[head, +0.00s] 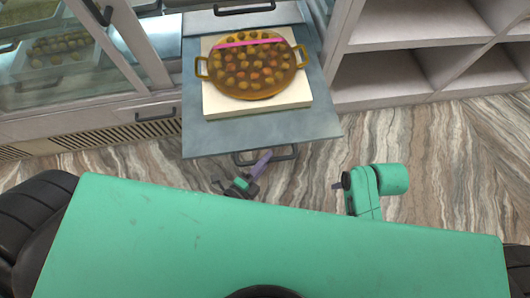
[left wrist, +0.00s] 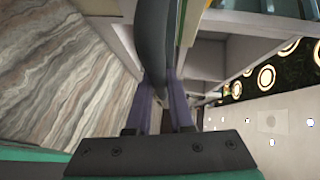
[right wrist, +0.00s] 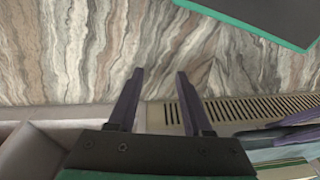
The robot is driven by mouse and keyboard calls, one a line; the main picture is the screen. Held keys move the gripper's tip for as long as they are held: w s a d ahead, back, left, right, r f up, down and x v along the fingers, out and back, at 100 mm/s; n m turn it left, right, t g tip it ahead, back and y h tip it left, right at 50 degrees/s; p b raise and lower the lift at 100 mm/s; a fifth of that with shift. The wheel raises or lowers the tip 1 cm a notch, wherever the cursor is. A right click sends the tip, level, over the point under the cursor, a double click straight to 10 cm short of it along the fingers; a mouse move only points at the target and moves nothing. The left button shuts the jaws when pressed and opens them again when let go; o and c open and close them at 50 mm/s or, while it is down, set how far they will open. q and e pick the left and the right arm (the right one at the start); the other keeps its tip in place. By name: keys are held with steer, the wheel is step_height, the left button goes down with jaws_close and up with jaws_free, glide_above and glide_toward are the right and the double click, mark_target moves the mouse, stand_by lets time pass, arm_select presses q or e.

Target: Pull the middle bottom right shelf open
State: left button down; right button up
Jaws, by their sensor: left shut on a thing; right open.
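A blue-grey pull-out shelf (head: 200,138) juts out from the counter towards me. Its dark bar handle (head: 287,153) is on the front edge, and the bar also shows close up in the left wrist view (left wrist: 152,40). My left gripper (head: 264,158) is shut on this handle, with purple fingers on either side of the bar. My right gripper (head: 338,186) is right of the shelf, apart from it. In the right wrist view the right gripper's purple fingers (right wrist: 160,75) stand open with nothing between them.
On the shelf lies a pale board (head: 213,105) with a brown two-handled pan (head: 252,92) of round sweets. A glass case with a sweets tray (head: 60,60) is at left, above a closed drawer handle (head: 155,115). Open empty shelves (head: 385,75) are at right. Marbled floor around is clear.

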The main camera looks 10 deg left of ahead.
arm_select(q)
steer(key=shift+s, duration=0.1)
steer(key=c, duration=0.8)
jaws_free()
arm_select(e)
steer(key=shift+f, duration=0.1)
arm_select(q)
steer(key=p+v, duration=0.2)
steer(key=v, duration=1.2)
steer(key=shift+s, duration=0.25)
arm_select(e)
steer(key=f, duration=0.5)
steer(key=shift+s+d+f, duration=0.15)
steer(key=shift+d+f, duration=0.25)
arm_select(q)
steer(key=shift+a, duration=0.1)
